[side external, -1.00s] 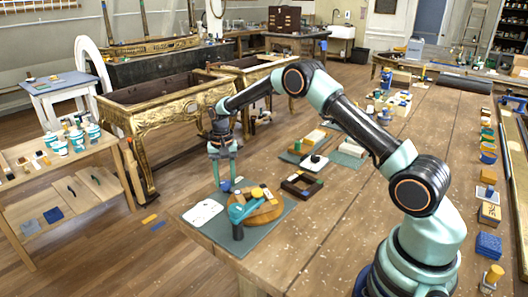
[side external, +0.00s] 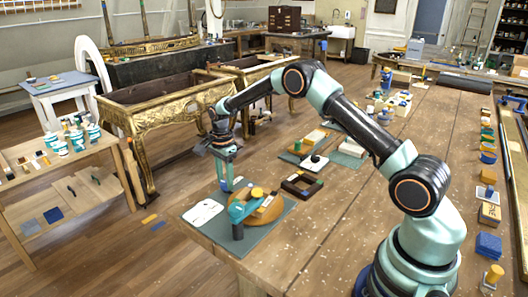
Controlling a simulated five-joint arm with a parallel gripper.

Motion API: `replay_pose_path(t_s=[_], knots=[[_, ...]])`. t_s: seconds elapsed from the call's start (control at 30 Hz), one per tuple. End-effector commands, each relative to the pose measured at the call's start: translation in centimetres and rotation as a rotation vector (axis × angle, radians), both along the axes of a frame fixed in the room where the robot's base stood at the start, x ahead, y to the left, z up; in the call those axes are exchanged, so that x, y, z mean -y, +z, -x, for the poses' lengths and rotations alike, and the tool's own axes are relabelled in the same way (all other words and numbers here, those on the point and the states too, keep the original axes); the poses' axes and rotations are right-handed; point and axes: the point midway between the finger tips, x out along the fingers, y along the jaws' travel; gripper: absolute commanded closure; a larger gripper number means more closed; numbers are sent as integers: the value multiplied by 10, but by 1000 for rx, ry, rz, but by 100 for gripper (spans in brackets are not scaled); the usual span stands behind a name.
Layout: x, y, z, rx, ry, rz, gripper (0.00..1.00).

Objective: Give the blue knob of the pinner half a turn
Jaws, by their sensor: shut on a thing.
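The pinner (side external: 238,213) is a teal device at the front left of the bench, on a grey-green mat (side external: 275,232), beside a round wooden board (side external: 268,214). Its blue knob (side external: 236,184) shows only in part, at the far side of the pinner. My gripper (side external: 227,186) points straight down from above, its fingers closed around the knob. One finger partly covers the other in this view, and the fingertips hide much of the knob.
A white sheet (side external: 202,213) lies left of the pinner. A yellow-topped piece (side external: 257,192) sits on the round board. A dark open frame (side external: 301,186) lies behind to the right. The bench's front middle is clear.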

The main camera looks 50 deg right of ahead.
Motion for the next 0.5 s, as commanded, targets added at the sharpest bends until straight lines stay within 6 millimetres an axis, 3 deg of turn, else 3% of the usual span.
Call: replay_pose_path(t_s=[0.5], knots=[[0, 2, 0, -1, -161, 0, 100]])
